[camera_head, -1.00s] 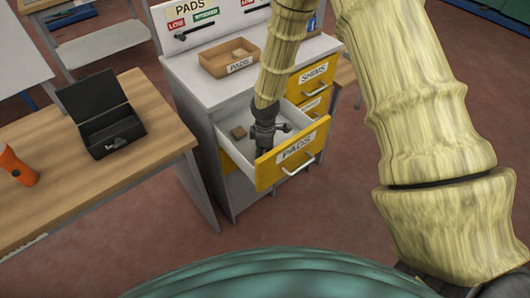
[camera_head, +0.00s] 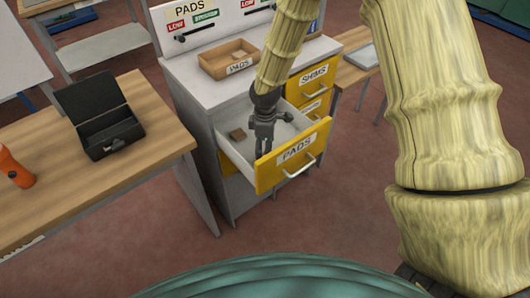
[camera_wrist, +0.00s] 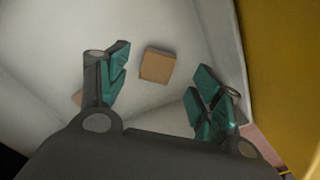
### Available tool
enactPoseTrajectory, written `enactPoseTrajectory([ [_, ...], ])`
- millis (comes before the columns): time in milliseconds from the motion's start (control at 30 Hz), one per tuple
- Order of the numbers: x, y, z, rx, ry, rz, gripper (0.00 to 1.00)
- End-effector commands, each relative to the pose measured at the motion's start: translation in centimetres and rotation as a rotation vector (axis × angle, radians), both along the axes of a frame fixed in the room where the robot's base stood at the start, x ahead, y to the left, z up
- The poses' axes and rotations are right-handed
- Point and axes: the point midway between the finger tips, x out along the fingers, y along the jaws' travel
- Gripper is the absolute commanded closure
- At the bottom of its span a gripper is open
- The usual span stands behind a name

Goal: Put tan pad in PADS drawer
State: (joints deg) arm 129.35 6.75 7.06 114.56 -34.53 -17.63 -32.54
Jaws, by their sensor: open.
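The yellow-fronted PADS drawer (camera_head: 294,157) is pulled open, with a pale interior. A small tan pad (camera_head: 238,133) lies on its floor at the left. In the wrist view, a tan pad (camera_wrist: 157,66) lies flat on the drawer floor, beyond and between my fingertips, touching neither. A second tan piece (camera_wrist: 77,97) is partly hidden behind my left finger. My gripper (camera_head: 264,145) points down at the drawer, open and empty; its spread fingers also show in the wrist view (camera_wrist: 160,85). I cannot tell which pad is which across the views.
An open brown tray labelled PADS (camera_head: 228,59) stands on the cabinet top behind the drawer. The SHIMS drawer (camera_head: 314,74) is to the right. A wooden table at left holds an open black box (camera_head: 103,118) and an orange flashlight (camera_head: 15,168).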

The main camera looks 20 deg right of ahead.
Motion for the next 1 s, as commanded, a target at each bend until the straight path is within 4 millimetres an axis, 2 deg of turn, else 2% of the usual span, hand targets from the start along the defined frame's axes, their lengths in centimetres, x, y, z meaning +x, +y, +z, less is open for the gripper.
enactPoseTrajectory([
  [500,0.0,0.0,5.9,0.0,-0.001,0.0,0.35],
  [700,0.0,0.0,6.8,-0.001,0.0,0.0,0.35],
  [1000,0.0,0.0,7.0,-0.001,0.0,0.0,0.35],
])
